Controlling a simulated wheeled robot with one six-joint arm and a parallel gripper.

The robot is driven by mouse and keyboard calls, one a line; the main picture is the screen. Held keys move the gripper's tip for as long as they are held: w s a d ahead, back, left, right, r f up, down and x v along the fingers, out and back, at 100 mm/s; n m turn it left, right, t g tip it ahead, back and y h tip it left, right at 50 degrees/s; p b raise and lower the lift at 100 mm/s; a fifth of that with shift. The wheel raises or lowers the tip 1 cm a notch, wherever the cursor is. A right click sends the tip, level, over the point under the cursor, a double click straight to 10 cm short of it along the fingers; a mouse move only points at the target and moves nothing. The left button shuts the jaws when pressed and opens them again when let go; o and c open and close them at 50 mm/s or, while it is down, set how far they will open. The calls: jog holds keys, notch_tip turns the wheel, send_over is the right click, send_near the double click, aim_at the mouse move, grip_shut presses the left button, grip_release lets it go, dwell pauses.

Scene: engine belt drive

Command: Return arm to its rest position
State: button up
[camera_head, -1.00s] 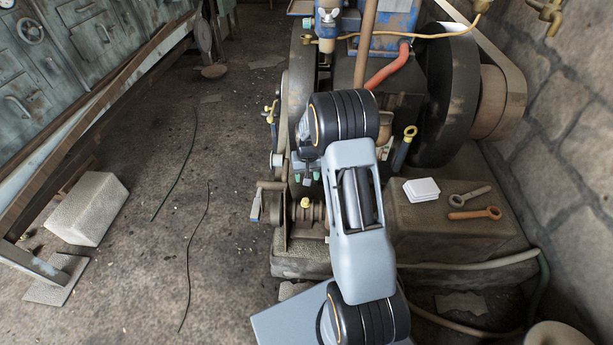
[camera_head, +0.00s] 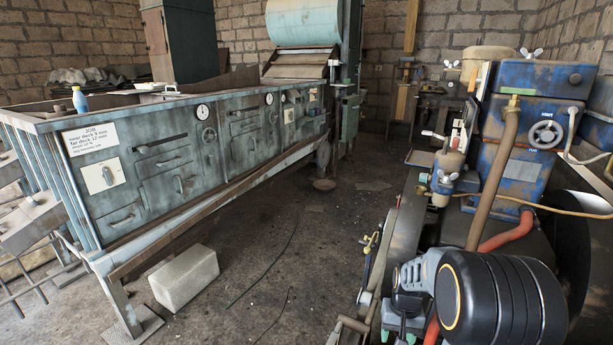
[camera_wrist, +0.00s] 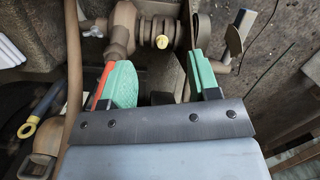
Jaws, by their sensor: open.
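My gripper (camera_wrist: 161,82) shows in the wrist view with its two green fingers spread apart and nothing between them. Beyond the fingers are the engine's brown shaft parts and a yellow cap (camera_wrist: 162,42); I cannot tell the exact gap to them. In the head view, my arm's black wrist joint is at the bottom right, in front of the engine. Only a little of my gripper shows there, at the lower edge, and its fingertips are hard to make out.
The engine's blue tank (camera_head: 520,140) and a red hose (camera_head: 507,232) stand close behind my arm. A long grey-green bench (camera_head: 180,165) runs along the left. A pale block (camera_head: 184,278) lies on the floor. Floor between bench and engine is mostly clear.

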jog(key=s+a+r+n+t+p, duration=0.1)
jog(key=s+a+r+p, duration=0.1)
jog(key=s+r+p, duration=0.2)
jog(key=s+a+r+t+p, duration=0.2)
jog(key=r+p, duration=0.7)
jog(key=r, duration=1.2)
jog(key=s+a+r+n+t+p, duration=0.1)
jog(key=s+a+r+p, duration=0.2)
jog(key=r, duration=1)
jog(key=s+p, duration=0.3)
jog(key=p, duration=0.1)
jog(key=shift+s+a+r+n+t+p, duration=0.2)
jog(key=shift+s+n+t+p, duration=0.1)
jog(key=shift+s+t, duration=0.1)
